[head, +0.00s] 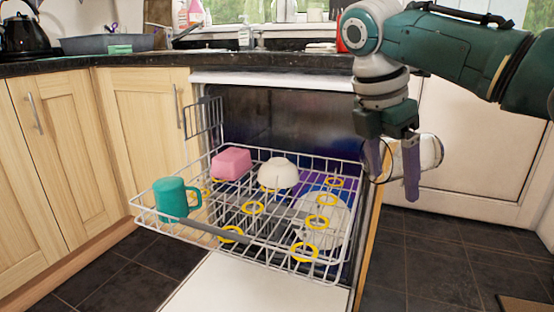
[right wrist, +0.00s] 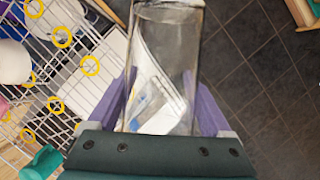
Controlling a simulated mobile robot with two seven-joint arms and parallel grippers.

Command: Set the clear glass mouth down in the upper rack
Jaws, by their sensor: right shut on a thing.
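The clear glass (head: 430,153) is held on its side by my right gripper (head: 393,185), with one round end pointing right in the head view. In the right wrist view the glass (right wrist: 163,60) lies between the two purple fingers. Which end is the mouth I cannot tell for sure. The upper rack (head: 155,226) is a white wire rack pulled out of the dishwasher. The gripper and glass are above and to the right of the rack, clear of it. My left gripper is not in view.
A teal mug (head: 172,198), a pink bowl (head: 232,163) and a white bowl (head: 278,174) sit in the rack. Several yellow rings (head: 252,208) mark it; its right and front parts look free. A white plate (head: 335,225) shows through the wires. The open door (head: 250,290) lies below.

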